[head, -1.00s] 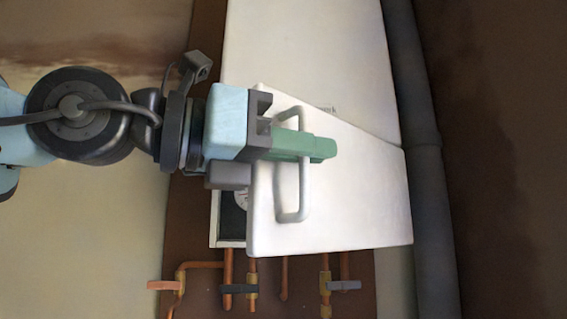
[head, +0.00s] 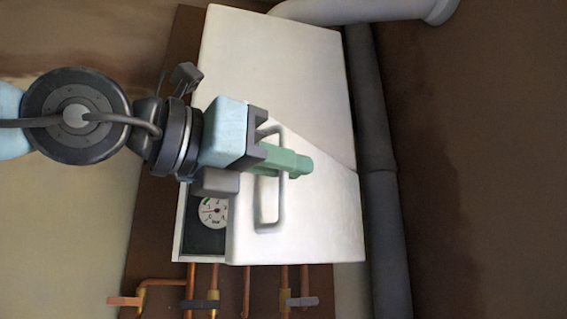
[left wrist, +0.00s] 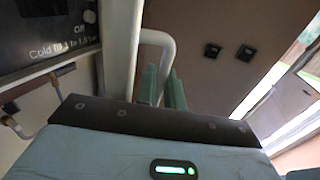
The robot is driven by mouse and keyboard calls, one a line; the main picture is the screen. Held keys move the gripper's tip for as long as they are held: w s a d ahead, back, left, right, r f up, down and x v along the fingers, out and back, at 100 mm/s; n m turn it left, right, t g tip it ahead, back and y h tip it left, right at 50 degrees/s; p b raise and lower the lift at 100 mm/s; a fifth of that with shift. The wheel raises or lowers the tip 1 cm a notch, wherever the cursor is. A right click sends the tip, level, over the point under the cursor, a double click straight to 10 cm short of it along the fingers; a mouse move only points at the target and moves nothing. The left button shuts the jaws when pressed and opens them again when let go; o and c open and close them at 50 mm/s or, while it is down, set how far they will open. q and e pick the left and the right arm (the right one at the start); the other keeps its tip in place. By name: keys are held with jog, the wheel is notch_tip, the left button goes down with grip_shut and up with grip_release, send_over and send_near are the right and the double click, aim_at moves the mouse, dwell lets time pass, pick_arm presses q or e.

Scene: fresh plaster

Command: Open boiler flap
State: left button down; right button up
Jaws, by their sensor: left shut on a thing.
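The white boiler (head: 270,70) hangs on the wall in the head view. Its white flap (head: 320,225) stands partly open, swung out at its left edge, with a dark panel and a round gauge (head: 214,211) showing behind it. My left gripper (head: 296,164) has its green fingers at the flap's grey-white bar handle (head: 270,217) and is shut on it. In the left wrist view, the handle (left wrist: 168,50) passes between the green fingers (left wrist: 163,88), and the flap shows edge-on (left wrist: 121,60). My right gripper is in neither view.
Copper pipes with valves (head: 200,303) run below the boiler. A thick grey pipe (head: 380,190) stands close to its right side, and a white flue pipe (head: 370,10) leaves the top. The left wrist view shows the panel with lettering (left wrist: 50,35).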

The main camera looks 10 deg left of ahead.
pick_arm(q)
jog(key=c, duration=1.6)
grip_release()
jog(key=v, duration=0.7)
jog(key=shift+s+a+b, duration=0.3)
jog(key=shift+s+b, duration=0.05)
jog(key=shift+b, duration=0.1)
